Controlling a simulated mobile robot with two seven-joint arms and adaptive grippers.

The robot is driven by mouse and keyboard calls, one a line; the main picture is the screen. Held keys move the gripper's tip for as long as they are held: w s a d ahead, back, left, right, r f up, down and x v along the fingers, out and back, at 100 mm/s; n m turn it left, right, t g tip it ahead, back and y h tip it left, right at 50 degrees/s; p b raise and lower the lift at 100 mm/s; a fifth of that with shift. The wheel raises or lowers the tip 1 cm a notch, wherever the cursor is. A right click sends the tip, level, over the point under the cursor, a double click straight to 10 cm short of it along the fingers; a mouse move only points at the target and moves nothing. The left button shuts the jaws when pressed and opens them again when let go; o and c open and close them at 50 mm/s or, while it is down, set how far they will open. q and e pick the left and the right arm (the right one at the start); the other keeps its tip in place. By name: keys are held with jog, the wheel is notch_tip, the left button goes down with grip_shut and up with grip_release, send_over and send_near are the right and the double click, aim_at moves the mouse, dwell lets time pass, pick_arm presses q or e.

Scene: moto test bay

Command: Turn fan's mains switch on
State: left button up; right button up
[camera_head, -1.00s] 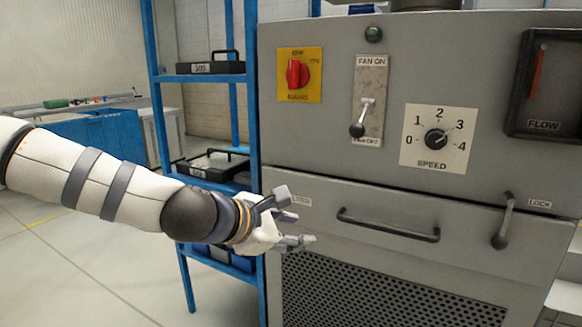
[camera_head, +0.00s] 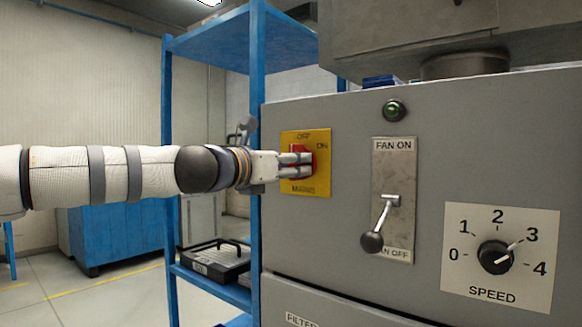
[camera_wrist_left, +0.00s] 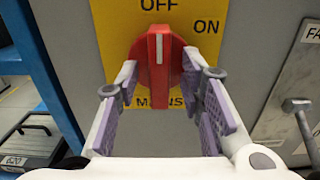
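The mains switch is a red rotary knob (camera_head: 299,150) on a yellow plate (camera_head: 290,187) marked OFF at the top and ON at the upper right. In the left wrist view the knob (camera_wrist_left: 158,50) has its white mark pointing straight up to OFF. My left gripper (camera_head: 305,165) is at the plate, its two fingers open on either side of the knob. I see gaps between the fingers and the knob's raised grip; whether a fingertip touches the knob's base I cannot tell. My right gripper is not in view.
Right of the switch are the fan lever (camera_head: 381,225), hanging down toward FAN OFF, a green lamp (camera_head: 394,110) and the speed dial (camera_head: 495,257) pointing near 3. A blue shelf rack (camera_head: 257,70) stands close behind my left arm, with a black case (camera_head: 215,262) on it.

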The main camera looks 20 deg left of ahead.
pick_arm(q)
jog(key=shift+c, duration=0.6)
grip_shut()
jog(key=shift+m, duration=0.3)
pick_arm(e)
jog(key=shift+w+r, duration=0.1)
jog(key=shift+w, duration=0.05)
pick_arm(q)
jog(key=shift+r+m+p, duration=0.1)
jog(key=shift+m+p, duration=1.3)
jog(key=shift+m, duration=7.2)
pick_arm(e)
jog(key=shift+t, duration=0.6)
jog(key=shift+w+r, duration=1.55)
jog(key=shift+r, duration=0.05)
pick_arm(q)
jog(key=shift+w, duration=0.1)
